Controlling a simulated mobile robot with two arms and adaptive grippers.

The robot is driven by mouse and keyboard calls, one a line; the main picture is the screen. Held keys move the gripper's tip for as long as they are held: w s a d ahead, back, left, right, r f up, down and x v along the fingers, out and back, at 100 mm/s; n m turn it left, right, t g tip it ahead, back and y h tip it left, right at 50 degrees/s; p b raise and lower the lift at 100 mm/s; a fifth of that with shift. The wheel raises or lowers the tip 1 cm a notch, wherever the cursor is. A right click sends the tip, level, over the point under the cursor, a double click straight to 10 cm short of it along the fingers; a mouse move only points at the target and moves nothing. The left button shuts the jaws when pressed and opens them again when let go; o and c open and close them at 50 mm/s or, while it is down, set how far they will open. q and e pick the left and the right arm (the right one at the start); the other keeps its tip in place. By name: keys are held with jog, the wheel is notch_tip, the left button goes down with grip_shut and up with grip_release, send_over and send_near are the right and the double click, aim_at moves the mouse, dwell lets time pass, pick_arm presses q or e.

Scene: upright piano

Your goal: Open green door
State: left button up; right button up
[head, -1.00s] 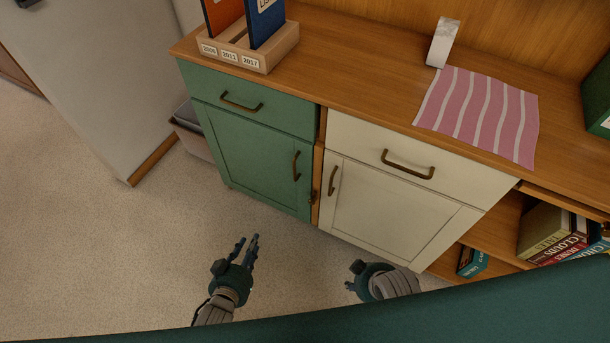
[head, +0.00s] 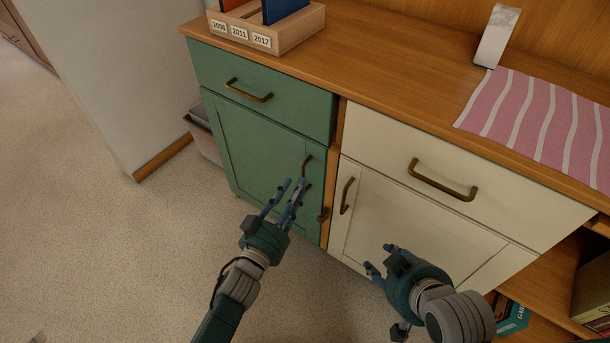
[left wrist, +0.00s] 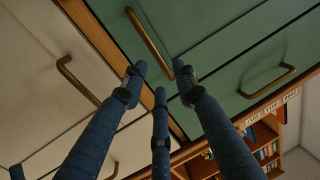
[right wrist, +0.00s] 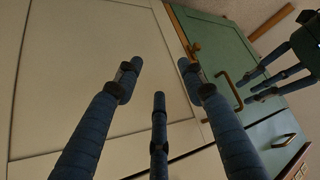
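The green door (head: 255,150) of the cabinet is closed, below a green drawer. Its upright brass handle (head: 306,174) is near its right edge and also shows in the left wrist view (left wrist: 147,40). My left gripper (head: 288,187) is open at the handle, with fingertips in front of its lower part. In the left wrist view, the handle's end lies between the spread fingertips; contact cannot be told. A small brass-coloured latch (head: 322,215) sits at the door's right edge. My right gripper (head: 382,260) is open and empty, in front of the white door (head: 375,220).
The white drawer (head: 450,175) is closed, right of the green drawer (head: 270,95). The top holds a wooden file box (head: 285,35) and a pink striped cloth (head: 540,120). A grey wall (head: 115,80) stands left.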

aim_at(304, 175)
pick_arm(q)
jog(key=b+x, duration=0.1)
jog(key=x, duration=0.5)
jog(key=shift+w+d, duration=0.1)
jog(key=shift+w, duration=0.1)
pick_arm(e)
jog(key=w+a+r+t+y, duration=0.1)
jog(key=w+a+r+t, duration=0.1)
jog(key=w+r+t, duration=0.2)
notch_tip(304, 175, up, 2)
jog(key=w, duration=0.2)
jog(key=shift+w+a, duration=0.25)
jog(key=shift+w, duration=0.15)
pick_arm(q)
grip_shut()
